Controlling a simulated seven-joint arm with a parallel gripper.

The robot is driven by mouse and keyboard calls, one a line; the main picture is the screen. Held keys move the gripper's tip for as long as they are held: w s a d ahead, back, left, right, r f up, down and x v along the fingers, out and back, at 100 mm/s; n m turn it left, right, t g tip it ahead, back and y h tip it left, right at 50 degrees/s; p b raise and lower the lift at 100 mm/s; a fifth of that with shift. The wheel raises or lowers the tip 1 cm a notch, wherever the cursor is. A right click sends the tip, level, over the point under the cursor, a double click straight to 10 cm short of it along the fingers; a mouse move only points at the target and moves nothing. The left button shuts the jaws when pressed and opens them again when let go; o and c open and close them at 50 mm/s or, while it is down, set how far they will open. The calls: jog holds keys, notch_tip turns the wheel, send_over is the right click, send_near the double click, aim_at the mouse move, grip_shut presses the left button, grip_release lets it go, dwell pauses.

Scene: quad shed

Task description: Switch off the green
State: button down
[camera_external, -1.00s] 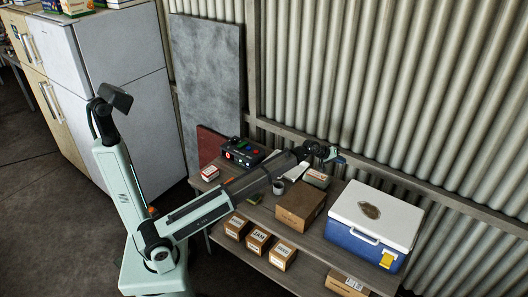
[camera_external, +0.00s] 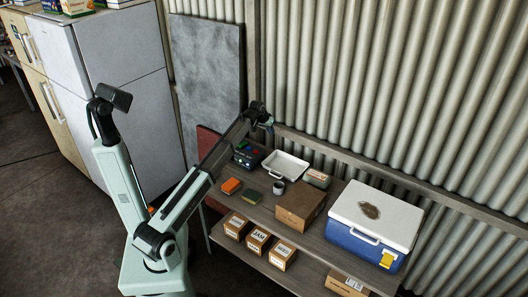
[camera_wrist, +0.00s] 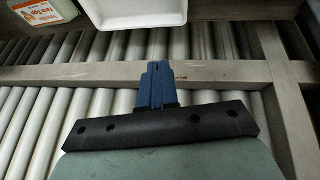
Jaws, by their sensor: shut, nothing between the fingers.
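The dark control box (camera_external: 247,157) stands at the far left end of the bench in the external view. It has small coloured controls on its top, with blue and green spots showing. My forearm crosses its left part, so the positions of its switches cannot be told. My gripper (camera_external: 268,121) is raised above and behind the box, near the wall. In the wrist view its blue fingers (camera_wrist: 155,85) are together with nothing between them. The control box does not show in the wrist view.
A white tray (camera_external: 286,166) lies right of the control box; an orange block (camera_external: 231,186), a green block (camera_external: 251,196), a cup (camera_external: 278,187), a cardboard box (camera_external: 300,206) and a blue cooler (camera_external: 370,238) are also on the bench. The corrugated wall (camera_external: 400,90) is close behind.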

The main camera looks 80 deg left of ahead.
jog(key=s+a+g, duration=0.1)
jog(key=s+a, duration=0.1)
jog(key=s, duration=0.4)
jog(key=s+a+r+g, duration=0.1)
jog(key=s+a, duration=0.2)
jog(key=s, duration=0.3)
jog(key=s+a+g, duration=0.1)
jog(key=s+a, duration=0.1)
jog(key=s, duration=0.4)
jog(key=shift+s+a+r+m+h, duration=0.2)
jog(key=shift+a+m+h, duration=0.1)
jog(key=shift+m+h, duration=0.1)
jog(key=shift+w, duration=0.1)
send_over(241, 145)
jog(key=f, duration=1.2)
jog(key=shift+d+f, duration=0.2)
jog(key=shift+d, duration=0.15)
jog(key=shift+s+f, duration=0.2)
jog(key=shift+f, duration=0.45)
jog(key=shift+d+f, duration=0.1)
